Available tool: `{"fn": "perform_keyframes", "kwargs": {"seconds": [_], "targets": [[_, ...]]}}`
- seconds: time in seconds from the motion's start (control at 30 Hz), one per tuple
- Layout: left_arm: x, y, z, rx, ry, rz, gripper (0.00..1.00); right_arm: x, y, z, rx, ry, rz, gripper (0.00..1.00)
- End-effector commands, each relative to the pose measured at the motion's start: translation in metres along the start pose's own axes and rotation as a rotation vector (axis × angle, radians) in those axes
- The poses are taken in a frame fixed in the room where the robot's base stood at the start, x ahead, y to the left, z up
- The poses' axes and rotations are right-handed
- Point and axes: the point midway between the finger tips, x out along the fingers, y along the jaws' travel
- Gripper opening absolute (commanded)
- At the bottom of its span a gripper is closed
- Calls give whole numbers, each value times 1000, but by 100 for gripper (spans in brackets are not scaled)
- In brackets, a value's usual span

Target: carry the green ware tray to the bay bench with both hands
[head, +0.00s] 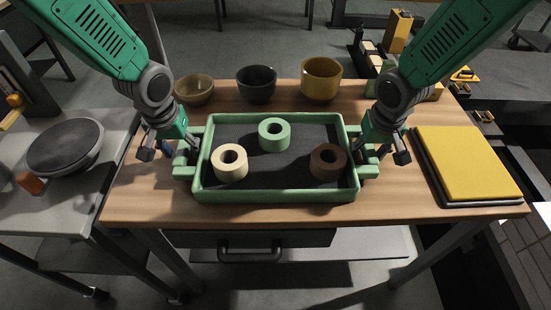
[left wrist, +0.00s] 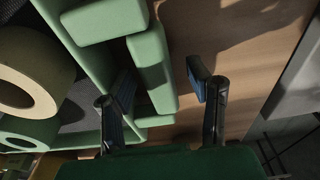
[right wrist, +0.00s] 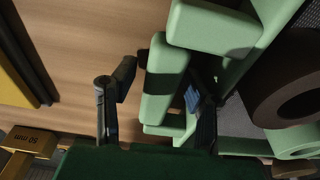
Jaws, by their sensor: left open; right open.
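The green ware tray (head: 275,197) lies flat on the wooden bench, with a dark mat inside. It holds a cream ring (head: 230,163), a green ring (head: 274,135) and a brown ring (head: 328,162). My left gripper (head: 170,151) is open at the tray's left handle; in the left wrist view its fingers (left wrist: 165,95) stand on either side of the handle bar (left wrist: 152,70). My right gripper (head: 382,152) is open at the right handle; in the right wrist view its fingers (right wrist: 158,92) stand on either side of that handle bar (right wrist: 164,80). Neither grips it.
Three bowls stand behind the tray: tan (head: 194,89), dark (head: 256,84) and yellow (head: 321,80). A yellow slab (head: 466,164) lies right on the bench (head: 130,208). A grey side table (head: 45,209) with a round wheel (head: 65,146) stands left. A block marked 50 mm (right wrist: 32,140) shows in the right wrist view.

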Motion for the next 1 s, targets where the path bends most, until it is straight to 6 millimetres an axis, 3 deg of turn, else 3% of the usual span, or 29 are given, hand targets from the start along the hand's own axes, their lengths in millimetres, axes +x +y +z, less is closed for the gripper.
{"fn": "perform_keyframes", "kwargs": {"seconds": [0.27,0.7,1.0], "targets": [[-9,1,-1,-1,2,0,46,1,-1,0,-1,-1,-3,42],[-96,0,-1,-1,3,1,46,1,0,0,-1,-1,-2,42],[-118,-1,-1,-1,-1,1,46,-4,0,-1,0,1,-2,42]]}}
